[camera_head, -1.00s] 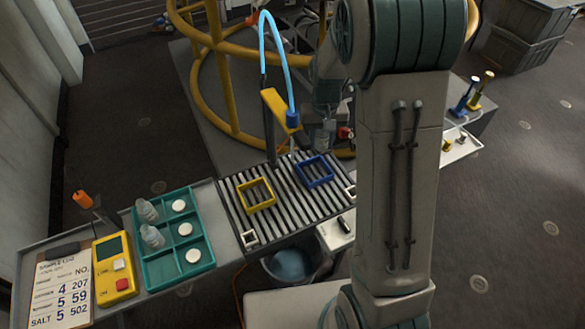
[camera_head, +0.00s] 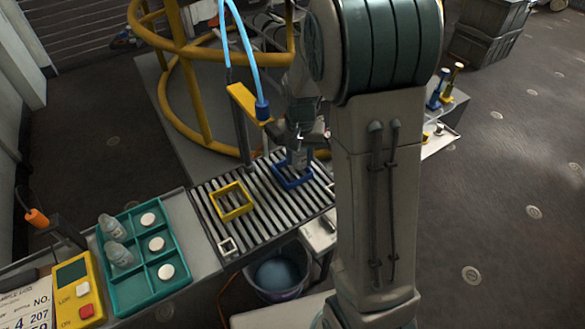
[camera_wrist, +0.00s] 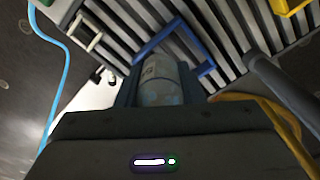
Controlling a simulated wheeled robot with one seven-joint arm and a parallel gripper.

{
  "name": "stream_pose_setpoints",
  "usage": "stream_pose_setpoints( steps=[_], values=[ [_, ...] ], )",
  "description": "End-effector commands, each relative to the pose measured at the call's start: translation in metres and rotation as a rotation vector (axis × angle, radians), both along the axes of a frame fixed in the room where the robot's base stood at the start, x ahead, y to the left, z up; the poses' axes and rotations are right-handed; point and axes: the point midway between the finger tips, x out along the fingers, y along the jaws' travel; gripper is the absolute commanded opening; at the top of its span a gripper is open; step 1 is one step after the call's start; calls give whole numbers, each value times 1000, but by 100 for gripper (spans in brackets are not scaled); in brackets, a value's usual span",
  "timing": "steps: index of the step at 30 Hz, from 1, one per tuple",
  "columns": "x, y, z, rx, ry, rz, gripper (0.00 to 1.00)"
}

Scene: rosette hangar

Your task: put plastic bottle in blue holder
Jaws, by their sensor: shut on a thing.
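My gripper (camera_head: 299,140) is shut on the plastic bottle (camera_head: 299,158), a clear bottle with a pale label, and points down over the slatted rack. The bottle also shows between the fingers in the wrist view (camera_wrist: 160,80). The blue holder (camera_head: 281,180) is a square frame on the rack. In the head view the bottle overlaps its back right part. In the wrist view the blue frame (camera_wrist: 192,42) lies just beyond and around the bottle's end. I cannot tell whether the bottle's base is inside the frame or above it.
A yellow frame (camera_head: 249,207) sits on the slatted rack (camera_head: 262,229) left of the blue one. A teal tray (camera_head: 146,292) at left holds two bottles and white caps. A bucket (camera_head: 272,294) stands below.

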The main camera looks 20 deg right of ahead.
Motion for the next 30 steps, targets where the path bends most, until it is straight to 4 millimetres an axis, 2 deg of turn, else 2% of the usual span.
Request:
stream_pose_setpoints(
  steps=[1,6,10,17,29,30],
  values=[
    [7,6,-7,0,2,2,13],
    [19,14,-14,1,0,0,13],
    [20,15,-23,1,2,-1,13],
    [19,14,-55,1,2,-1,13],
    [20,14,-60,1,0,0,13],
    [20,14,-58,1,0,0,43]
  ],
)
